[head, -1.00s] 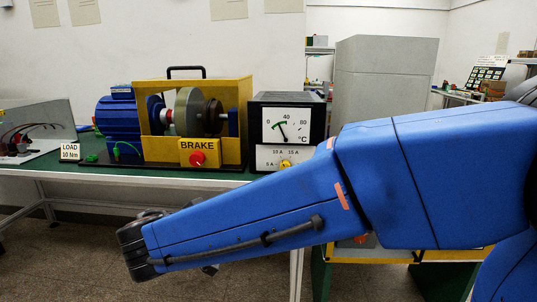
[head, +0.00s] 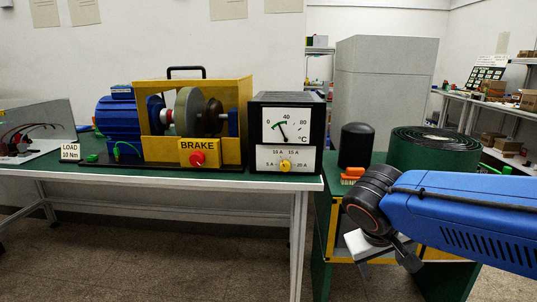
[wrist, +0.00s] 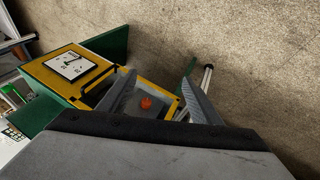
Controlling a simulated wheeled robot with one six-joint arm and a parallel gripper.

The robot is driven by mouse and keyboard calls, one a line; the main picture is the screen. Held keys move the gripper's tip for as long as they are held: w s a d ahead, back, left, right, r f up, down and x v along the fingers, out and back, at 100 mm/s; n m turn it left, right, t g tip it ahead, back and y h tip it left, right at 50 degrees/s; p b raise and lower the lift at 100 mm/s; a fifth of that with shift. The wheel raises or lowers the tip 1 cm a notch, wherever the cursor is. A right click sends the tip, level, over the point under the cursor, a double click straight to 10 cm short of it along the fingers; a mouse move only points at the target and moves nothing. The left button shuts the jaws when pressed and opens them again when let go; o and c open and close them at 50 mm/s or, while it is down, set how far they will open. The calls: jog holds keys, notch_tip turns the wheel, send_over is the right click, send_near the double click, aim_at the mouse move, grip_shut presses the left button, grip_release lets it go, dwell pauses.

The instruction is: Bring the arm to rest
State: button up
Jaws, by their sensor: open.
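My blue arm (head: 460,220) reaches in from the right edge of the head view, in front of the green cart. My gripper (head: 388,266) hangs at its dark wrist end, low before the cart's yellow-edged front. In the wrist view my gripper (wrist: 160,98) shows two grey fingers spread apart with nothing held between them. Beyond the fingers is a yellow-framed grey surface with a small orange object (wrist: 146,103) on it. The gripper appears apart from everything around it.
The bench (head: 200,182) at left carries the yellow brake rig (head: 235,95) and the temperature meter (head: 289,128). A black cylinder (head: 356,146), an orange brush (head: 352,175) and a rolled green mat (head: 435,142) sit on the cart. Floor in front of the bench is clear.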

jog(key=s+d+f+m+t+y, duration=0.1)
jog(key=s+d+f+y, duration=0.2)
jog(key=s, duration=0.7)
jog(key=shift+f+y, duration=0.3)
jog(key=shift+y, duration=0.2)
